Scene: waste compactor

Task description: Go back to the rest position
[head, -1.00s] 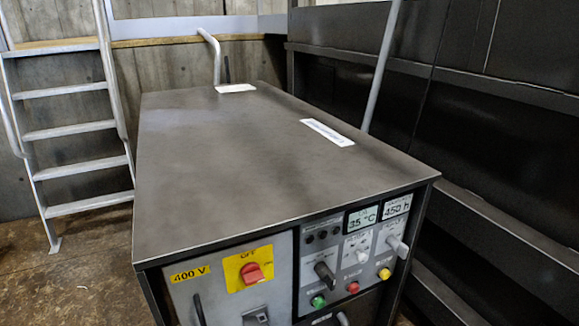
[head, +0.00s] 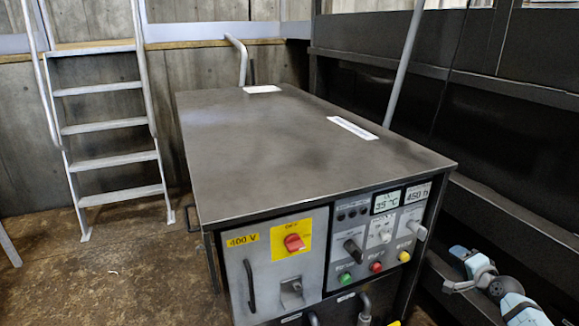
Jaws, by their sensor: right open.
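My right gripper (head: 459,287) shows at the lower right of the head view, at the end of my right arm. It is open and no object shows between its fingers. It is to the right of the control cabinet (head: 300,150) and apart from its front panel in the picture. My left gripper is not in view.
A metal ladder (head: 108,128) stands at the left. Dark machine walls (head: 520,130) line the right. Brown floor (head: 110,280) is open at the lower left.

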